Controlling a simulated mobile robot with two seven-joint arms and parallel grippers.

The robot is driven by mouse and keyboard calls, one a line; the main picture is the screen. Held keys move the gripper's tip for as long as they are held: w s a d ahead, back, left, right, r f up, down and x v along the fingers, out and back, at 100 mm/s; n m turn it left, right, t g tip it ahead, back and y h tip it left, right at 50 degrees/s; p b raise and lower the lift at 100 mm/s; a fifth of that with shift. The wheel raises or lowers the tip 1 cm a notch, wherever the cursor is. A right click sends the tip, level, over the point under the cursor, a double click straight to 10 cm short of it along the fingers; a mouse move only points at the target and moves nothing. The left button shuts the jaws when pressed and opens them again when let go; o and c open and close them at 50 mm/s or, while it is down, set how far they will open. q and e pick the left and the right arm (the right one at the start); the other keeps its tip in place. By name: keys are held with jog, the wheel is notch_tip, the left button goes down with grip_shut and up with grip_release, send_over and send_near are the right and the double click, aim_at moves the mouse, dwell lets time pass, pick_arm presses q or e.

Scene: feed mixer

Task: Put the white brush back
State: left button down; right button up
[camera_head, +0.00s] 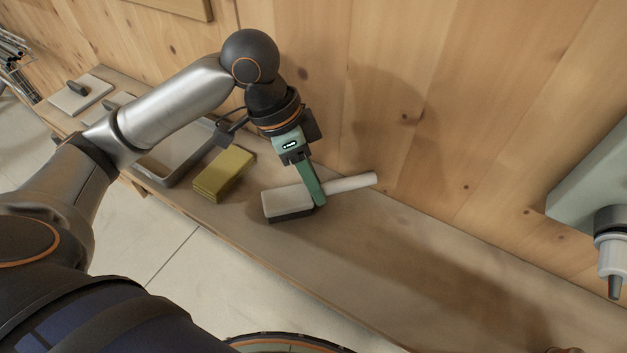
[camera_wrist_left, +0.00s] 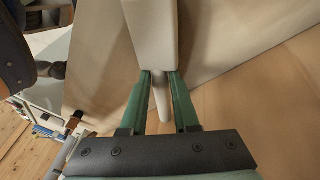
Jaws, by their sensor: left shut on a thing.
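The white brush (camera_head: 288,204) has a pale block head with dark bristles beneath and a round white handle (camera_head: 352,183). In the head view it is at or just above the wooden bench, handle toward the right and the wall; I cannot tell whether it touches the bench. My left gripper (camera_head: 319,203), with green fingers, is shut on the brush near where the handle meets the head. In the left wrist view the brush head (camera_wrist_left: 152,32) extends away beyond the fingertips (camera_wrist_left: 160,78), and the handle lies between the fingers. My right gripper is not in view.
A yellow-green sponge-like block (camera_head: 223,174) lies on the bench (camera_head: 395,262) left of the brush, beside a grey tray (camera_head: 170,177). White flat pieces with dark handles (camera_head: 80,94) lie farther left. A wooden wall backs the bench. A pale green unit with a nozzle (camera_head: 612,255) hangs at right.

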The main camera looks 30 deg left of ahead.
pick_arm(q)
jog(key=c, duration=0.7)
grip_release()
jog(key=shift+o, duration=0.2)
jog(key=p+v, duration=0.2)
jog(key=v, duration=1)
jog(key=shift+r, duration=0.1)
